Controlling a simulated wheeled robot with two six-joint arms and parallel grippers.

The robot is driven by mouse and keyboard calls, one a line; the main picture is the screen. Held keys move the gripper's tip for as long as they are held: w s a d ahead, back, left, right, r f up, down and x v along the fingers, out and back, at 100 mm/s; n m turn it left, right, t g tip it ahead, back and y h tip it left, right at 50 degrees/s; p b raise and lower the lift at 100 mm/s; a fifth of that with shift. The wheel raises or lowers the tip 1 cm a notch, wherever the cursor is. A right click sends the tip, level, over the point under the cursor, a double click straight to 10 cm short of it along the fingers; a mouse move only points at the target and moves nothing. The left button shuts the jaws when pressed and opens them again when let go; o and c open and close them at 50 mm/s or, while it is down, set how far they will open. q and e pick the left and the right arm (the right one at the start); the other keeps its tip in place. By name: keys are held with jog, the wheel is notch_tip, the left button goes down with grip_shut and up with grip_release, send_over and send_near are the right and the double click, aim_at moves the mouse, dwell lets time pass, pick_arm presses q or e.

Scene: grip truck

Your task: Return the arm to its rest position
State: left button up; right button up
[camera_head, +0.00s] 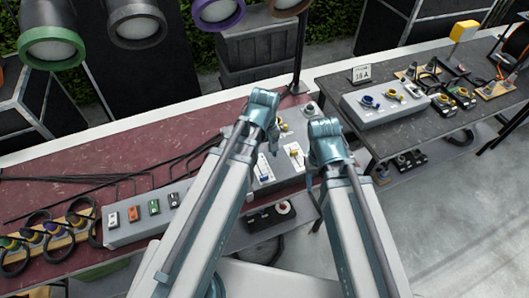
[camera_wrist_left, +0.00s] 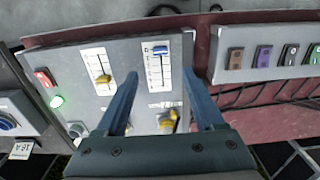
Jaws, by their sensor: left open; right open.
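My left gripper (camera_head: 262,106) is open above the grey slider panel (camera_head: 285,172). In the left wrist view its two fingers (camera_wrist_left: 160,78) stand apart with nothing held between them. Past the fingertips is a slider with a blue handle (camera_wrist_left: 161,50), near one end of its slot. A slider with a yellow handle (camera_wrist_left: 103,79) is to its left. I cannot tell whether the fingers touch the panel. My right gripper (camera_head: 325,130) is open to the right of the left one, near the gap between the tables. Its jaws are hard to make out, and I see nothing held.
A switch box (camera_head: 147,215) with several coloured rockers lies left of my left arm on the dark red table (camera_head: 70,195). A grey table (camera_head: 430,122) on the right carries another control box (camera_head: 385,102) and a "16 A" sign (camera_head: 361,74). Stage lamps hang at top left.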

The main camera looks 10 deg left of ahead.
pick_arm(q)
jog(key=s+d+f+m+y+b, duration=0.1)
jog(key=s+d+f+m+b, duration=0.4)
jog(key=s+f+m+b, duration=0.2)
notch_tip(320, 180, down, 3)
jog(key=m+b, duration=0.2)
jog(key=m, duration=0.1)
jog(key=shift+d+r+m+b, duration=0.2)
jog(key=shift+d+m+b, duration=0.1)
jog(key=shift+b, duration=0.05)
pick_arm(e)
notch_tip(320, 180, down, 10)
jog(key=shift+r, duration=0.15)
pick_arm(q)
jog(key=shift+s, duration=0.1)
dwell(0.4)
